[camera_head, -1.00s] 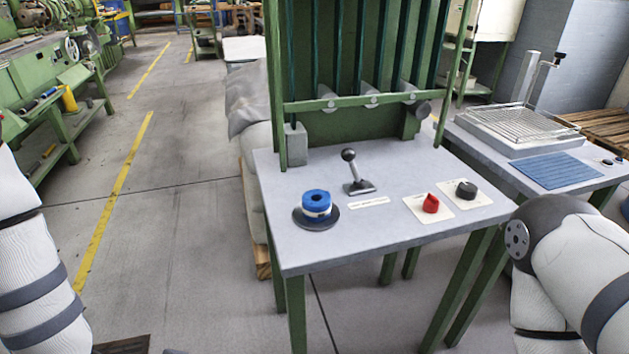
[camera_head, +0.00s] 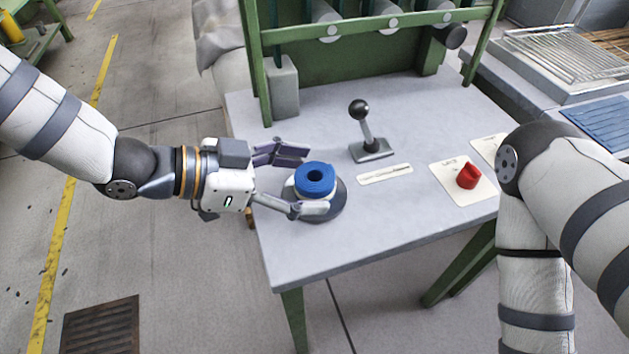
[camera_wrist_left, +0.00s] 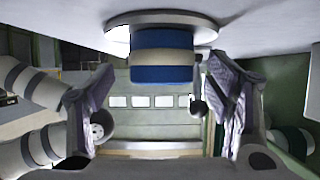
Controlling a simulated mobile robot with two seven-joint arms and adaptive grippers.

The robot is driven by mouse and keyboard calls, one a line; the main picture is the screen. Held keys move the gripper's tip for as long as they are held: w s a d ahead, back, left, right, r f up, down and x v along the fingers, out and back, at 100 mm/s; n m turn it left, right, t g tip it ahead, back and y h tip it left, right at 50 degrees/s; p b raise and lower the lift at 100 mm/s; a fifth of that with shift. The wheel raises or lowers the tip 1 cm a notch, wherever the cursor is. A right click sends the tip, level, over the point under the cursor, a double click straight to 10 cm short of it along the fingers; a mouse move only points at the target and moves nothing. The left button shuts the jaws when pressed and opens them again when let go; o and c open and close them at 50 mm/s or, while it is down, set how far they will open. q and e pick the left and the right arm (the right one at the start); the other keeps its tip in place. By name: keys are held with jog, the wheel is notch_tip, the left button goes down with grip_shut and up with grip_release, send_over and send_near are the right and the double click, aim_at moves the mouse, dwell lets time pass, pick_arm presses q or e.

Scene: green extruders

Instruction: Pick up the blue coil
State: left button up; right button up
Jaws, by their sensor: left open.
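The blue coil (camera_head: 315,180) has a white band and stands on a dark round plate (camera_head: 338,205) on the grey table. My left gripper (camera_head: 300,182) comes in from the left with its fingers open. One finger is behind the coil and the other in front, near the white band. In the left wrist view the coil (camera_wrist_left: 162,66) lies ahead between the two open fingers of the gripper (camera_wrist_left: 160,95), and I see no firm contact. My right arm is at the right; its gripper is out of view.
A black-knobbed lever (camera_head: 366,135) stands behind and right of the coil. A red knob (camera_head: 468,176) is on a white label further right. A green frame with a grey box (camera_head: 283,88) rises at the table's back. The table's front is clear.

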pick_arm(q)
jog(key=shift+x, duration=1.15)
jog(key=c, duration=1.3)
jog(key=shift+w, duration=0.1)
jog(key=shift+c, duration=0.3)
jog(key=shift+r, duration=0.15)
